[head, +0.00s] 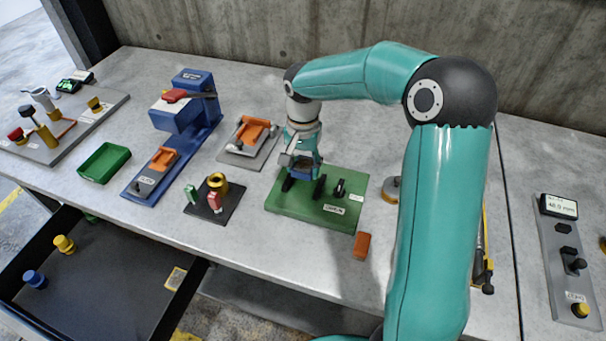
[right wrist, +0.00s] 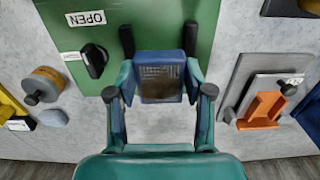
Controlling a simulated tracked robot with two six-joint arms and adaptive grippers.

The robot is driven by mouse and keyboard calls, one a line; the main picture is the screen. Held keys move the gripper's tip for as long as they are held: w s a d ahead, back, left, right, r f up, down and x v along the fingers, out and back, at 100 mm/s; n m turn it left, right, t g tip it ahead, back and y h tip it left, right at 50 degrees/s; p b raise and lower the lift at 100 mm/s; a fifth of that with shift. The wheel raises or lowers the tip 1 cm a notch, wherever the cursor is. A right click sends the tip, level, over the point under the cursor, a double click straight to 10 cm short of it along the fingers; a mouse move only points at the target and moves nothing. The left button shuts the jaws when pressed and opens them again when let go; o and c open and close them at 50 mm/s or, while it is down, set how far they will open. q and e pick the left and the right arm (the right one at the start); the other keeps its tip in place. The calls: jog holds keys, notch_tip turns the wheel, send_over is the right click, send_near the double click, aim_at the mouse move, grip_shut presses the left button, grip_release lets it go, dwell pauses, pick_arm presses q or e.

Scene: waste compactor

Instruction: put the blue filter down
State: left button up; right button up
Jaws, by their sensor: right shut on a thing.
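The blue filter (right wrist: 147,57), a squarish blue frame with a brown mesh face, sits between the fingers of my right gripper (right wrist: 160,42) in the right wrist view. In the head view a bit of the blue filter (head: 301,174) shows between the dark fingertips of the right gripper (head: 303,186). The gripper points down over the back left part of a green board (head: 290,209). I cannot tell whether the filter touches the board. A black knob (head: 340,187) stands on the board right of the gripper. My left gripper is not in view.
An orange block (head: 362,246) lies just in front of the board. A grey plate with an orange cradle (head: 254,133) is to its left, and a dark plate with a brass ring (head: 218,183) is nearer. A blue press (head: 186,110) and green tray (head: 104,162) stand further left. An open drawer (head: 110,290) is below.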

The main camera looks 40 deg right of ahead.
aim_at(303, 168)
notch_tip(303, 168, down, 4)
jog(key=shift+r, duration=0.1)
jog(key=shift+f+b, duration=0.35)
jog(key=shift+f, duration=0.1)
jog(key=shift+s+f, duration=0.1)
jog(key=shift+s+a, duration=0.1)
